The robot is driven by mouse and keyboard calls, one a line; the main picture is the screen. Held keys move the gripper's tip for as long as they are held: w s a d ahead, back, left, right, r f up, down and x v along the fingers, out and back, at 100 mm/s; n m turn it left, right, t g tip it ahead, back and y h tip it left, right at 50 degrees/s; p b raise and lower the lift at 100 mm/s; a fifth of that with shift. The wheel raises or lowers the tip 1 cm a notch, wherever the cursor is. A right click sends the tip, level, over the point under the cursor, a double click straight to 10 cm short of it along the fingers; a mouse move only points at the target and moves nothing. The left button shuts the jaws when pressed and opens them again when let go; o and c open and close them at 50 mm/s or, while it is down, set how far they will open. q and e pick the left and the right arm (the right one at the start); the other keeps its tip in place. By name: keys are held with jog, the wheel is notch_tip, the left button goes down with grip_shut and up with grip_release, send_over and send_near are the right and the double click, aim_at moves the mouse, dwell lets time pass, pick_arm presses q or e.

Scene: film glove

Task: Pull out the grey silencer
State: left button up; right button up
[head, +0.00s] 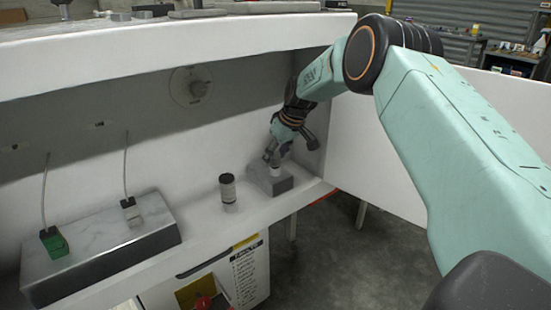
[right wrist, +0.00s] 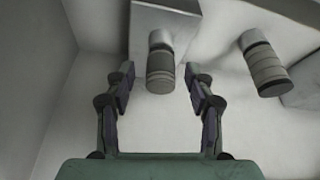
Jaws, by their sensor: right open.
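A short grey cylinder (head: 275,171), which looks like the grey silencer, stands on a small grey block (head: 273,184) at the right end of the shelf. In the right wrist view the grey cylinder (right wrist: 160,65) lies between the spread fingers, with a gap on each side. My right gripper (head: 275,158) is open and empty, reaching down over the block, and partly hides the cylinder in the head view. A dark banded cylinder (head: 228,190) stands on the shelf to the left; a second banded cylinder (right wrist: 263,62) shows right of the fingers in the wrist view. My left gripper is not in view.
A round fitting (head: 192,86) is on the back wall. A white side panel (head: 385,150) and an overhanging top edge (head: 180,38) bound the recess.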

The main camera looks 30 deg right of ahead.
jog(key=shift+c, duration=0.3)
grip_shut()
dwell(0.4)
